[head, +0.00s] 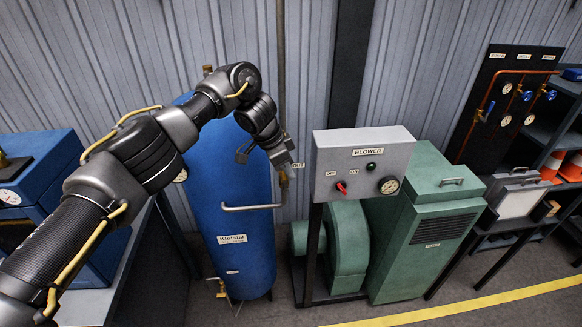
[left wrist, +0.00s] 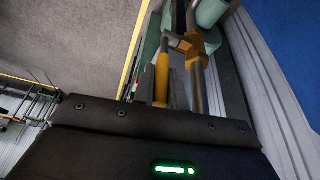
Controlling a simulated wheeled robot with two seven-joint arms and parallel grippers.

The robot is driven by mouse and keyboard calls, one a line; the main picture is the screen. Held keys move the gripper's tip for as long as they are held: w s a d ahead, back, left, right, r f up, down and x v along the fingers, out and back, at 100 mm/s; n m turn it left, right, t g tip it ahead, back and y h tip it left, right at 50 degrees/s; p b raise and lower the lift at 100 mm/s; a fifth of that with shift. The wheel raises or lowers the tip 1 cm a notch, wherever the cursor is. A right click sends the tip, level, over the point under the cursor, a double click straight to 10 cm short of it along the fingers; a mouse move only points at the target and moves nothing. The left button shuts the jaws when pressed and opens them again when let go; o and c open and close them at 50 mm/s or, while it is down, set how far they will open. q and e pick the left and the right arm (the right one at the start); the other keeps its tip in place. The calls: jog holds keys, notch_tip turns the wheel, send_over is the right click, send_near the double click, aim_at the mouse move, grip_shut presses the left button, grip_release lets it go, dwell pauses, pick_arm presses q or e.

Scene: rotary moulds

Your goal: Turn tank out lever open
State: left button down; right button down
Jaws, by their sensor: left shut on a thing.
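The blue tank (head: 235,210) stands upright against the wall in the head view. Its out label (head: 298,165) shows just right of my left gripper (head: 282,172), which reaches down at the tank's right side. In the left wrist view, a brass valve body (left wrist: 190,44) sits on a grey pipe, with a yellow lever (left wrist: 162,80) beside it. The lever runs down between my left gripper's fingers, and the gripper is shut on it. The fingers and wrist hide much of the valve in the head view. My right gripper is not in view.
A grey blower control box (head: 363,165) and green blower unit (head: 425,225) stand close right of the tank. A pipe handle (head: 252,207) crosses the tank's front. A blue machine (head: 40,185) is at left. Open floor lies in front, with a yellow line (head: 480,302).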

pick_arm(q)
jog(key=shift+f, duration=0.15)
jog(key=c, duration=1.4)
grip_release()
jog(key=shift+d, duration=0.1)
jog(key=shift+c, duration=0.2)
jog(key=shift+r, duration=0.3)
jog(key=b+v, duration=0.1)
jog(key=v, duration=0.9)
jog(key=shift+r, duration=0.1)
